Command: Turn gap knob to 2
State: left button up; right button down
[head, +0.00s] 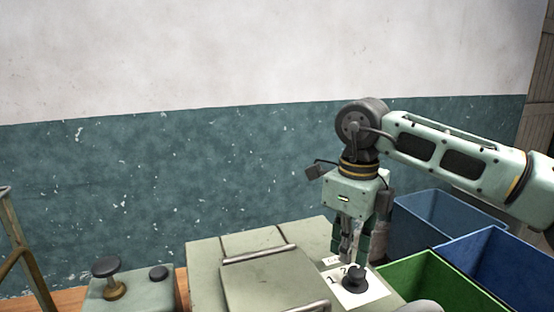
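The gap knob (354,279) is a small black knob on a white label plate (372,291) at the right side of a grey-green machine top. The digits 1 and 2 show on the plate, left of and behind the knob. The way the knob points is too small to read. My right gripper (350,257) points down just behind and above the knob, and it looks apart from it. Its fingers overlap in this view, so its opening is unclear. My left gripper is out of view.
The machine has a raised grey lid (268,284) with a bar handle (260,254). A smaller box (130,290) with a black-topped lever knob (106,266) stands at left. Blue bins (500,262) and a green bin (432,283) stand at right, close to the knob.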

jog(key=shift+s+a+f+b, duration=0.35)
jog(key=shift+s+a+f, duration=0.25)
jog(key=shift+s+f, duration=0.15)
jog(key=shift+s+a, duration=0.2)
jog(key=shift+s, duration=0.2)
jog(key=shift+a+r, duration=0.15)
jog(key=shift+a, duration=0.1)
dwell(0.4)
jog(key=shift+r, duration=0.1)
jog(key=shift+r+p, duration=0.3)
jog(key=shift+r, duration=0.05)
jog(key=r+p, duration=0.1)
jog(key=r, duration=0.1)
jog(key=r+p, duration=0.2)
jog(key=r, duration=0.1)
jog(key=shift+w+a+r+p, duration=0.1)
jog(key=shift+w+r+p, duration=0.15)
jog(key=shift+r+p, duration=0.1)
